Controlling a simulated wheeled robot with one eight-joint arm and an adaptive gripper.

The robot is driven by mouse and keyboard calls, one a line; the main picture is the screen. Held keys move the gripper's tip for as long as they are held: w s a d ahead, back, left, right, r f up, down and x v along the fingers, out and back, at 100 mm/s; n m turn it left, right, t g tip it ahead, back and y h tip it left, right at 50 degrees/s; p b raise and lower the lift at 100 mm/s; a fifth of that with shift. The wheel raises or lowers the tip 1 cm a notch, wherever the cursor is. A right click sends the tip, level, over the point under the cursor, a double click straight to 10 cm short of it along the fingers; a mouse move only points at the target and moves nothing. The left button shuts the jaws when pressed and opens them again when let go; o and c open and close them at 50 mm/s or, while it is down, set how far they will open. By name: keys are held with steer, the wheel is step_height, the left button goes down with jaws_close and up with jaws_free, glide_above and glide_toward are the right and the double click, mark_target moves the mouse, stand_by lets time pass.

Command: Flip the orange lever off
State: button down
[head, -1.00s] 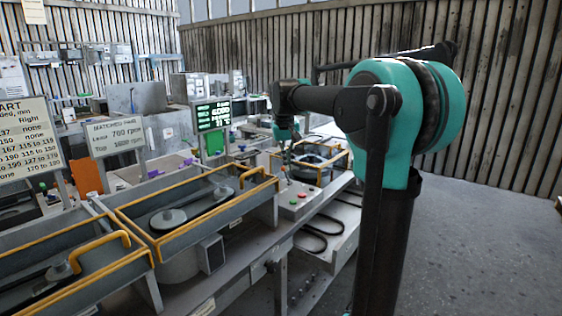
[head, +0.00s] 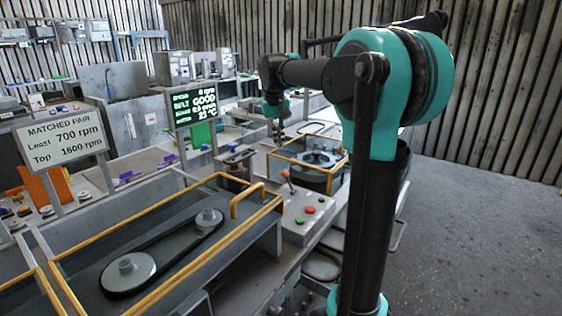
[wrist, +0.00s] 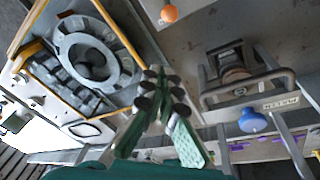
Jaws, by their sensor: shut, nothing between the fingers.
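The orange lever (head: 288,182) stands up from the grey control box (head: 305,232) in the head view, with an orange knob on top. In the wrist view an orange ball knob (wrist: 169,13) shows at the top edge; most of what is below it is cut off or hard to see. My gripper (head: 279,143) hangs above and behind the lever in the head view, apart from it. In the wrist view my gripper (wrist: 160,76) has its fingers together and nothing between them, with the knob well beyond the fingertips.
A red button (head: 310,210) and a green button (head: 299,222) are on the control box. A yellow-railed blower housing (head: 318,160) stands behind it. A belt-and-pulley tray (head: 130,272) is at front left. A display (head: 195,106) reads "GOOD". Open floor lies at right.

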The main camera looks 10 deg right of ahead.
mark_target(289, 182)
stand_by(0.3)
steer(key=shift+s+d+f, duration=0.2)
steer(key=shift+s+f, duration=0.1)
steer(key=shift+f, duration=1.25)
steer(key=shift+s+d+f, duration=0.2)
steer(key=shift+s+f, duration=0.15)
steer(key=shift+f, duration=1.15)
steer(key=shift+s+d+f, duration=0.2)
steer(key=shift+s+f, duration=0.1)
steer(key=shift+f, duration=1.25)
steer(key=shift+d, duration=0.1)
steer(key=shift+s+d+r+y, duration=0.1)
steer(key=shift+s+r+y, duration=0.1)
steer(key=shift+y, duration=0.1)
